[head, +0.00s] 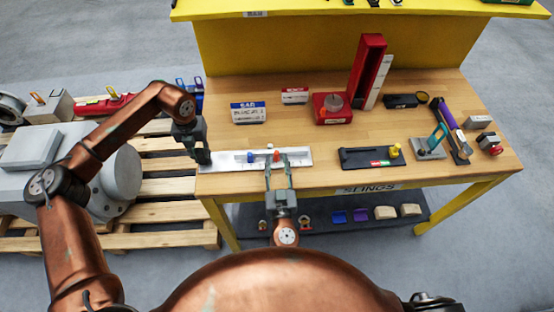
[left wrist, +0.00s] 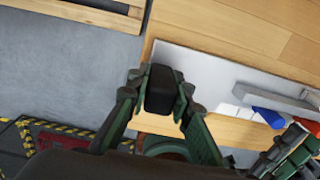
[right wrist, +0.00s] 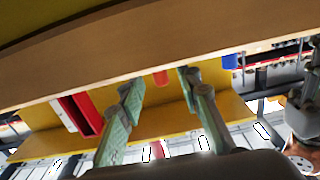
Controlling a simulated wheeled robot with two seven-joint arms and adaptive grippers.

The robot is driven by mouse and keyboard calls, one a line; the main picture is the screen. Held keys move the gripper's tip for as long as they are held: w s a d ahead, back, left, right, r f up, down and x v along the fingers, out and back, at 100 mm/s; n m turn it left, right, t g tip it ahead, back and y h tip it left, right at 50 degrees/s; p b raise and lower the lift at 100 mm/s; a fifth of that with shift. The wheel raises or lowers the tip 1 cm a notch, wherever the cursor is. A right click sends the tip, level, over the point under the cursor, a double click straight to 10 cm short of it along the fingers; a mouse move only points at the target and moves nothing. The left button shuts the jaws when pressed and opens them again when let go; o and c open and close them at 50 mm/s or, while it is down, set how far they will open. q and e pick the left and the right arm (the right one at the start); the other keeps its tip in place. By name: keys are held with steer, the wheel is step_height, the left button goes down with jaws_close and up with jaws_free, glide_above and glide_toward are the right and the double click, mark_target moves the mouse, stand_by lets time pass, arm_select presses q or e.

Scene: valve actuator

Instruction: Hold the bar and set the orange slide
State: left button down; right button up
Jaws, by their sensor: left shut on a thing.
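The long white bar (head: 224,158) lies along the left front of the wooden table. A blue slide (head: 250,157) and the orange slide (head: 276,155) sit on it. Both slides also show in the left wrist view, blue (left wrist: 268,117) and orange (left wrist: 307,126). My left gripper (head: 203,157) is at the bar's left end, its fingers closed around a dark block (left wrist: 160,90) there. My right gripper (head: 275,163) reaches the bar from the front, at the orange slide.
Behind the bar stand a blue-headed card (head: 249,112) and a red-headed label (head: 294,96). A red box with a grey knob (head: 332,107) is farther right. A dark fixture with a yellow knob (head: 370,158) lies right of the bar, with bare wood between.

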steer(key=shift+w, duration=0.6)
steer(key=shift+c, duration=0.5)
jaws_close()
steer(key=shift+d, duration=0.1)
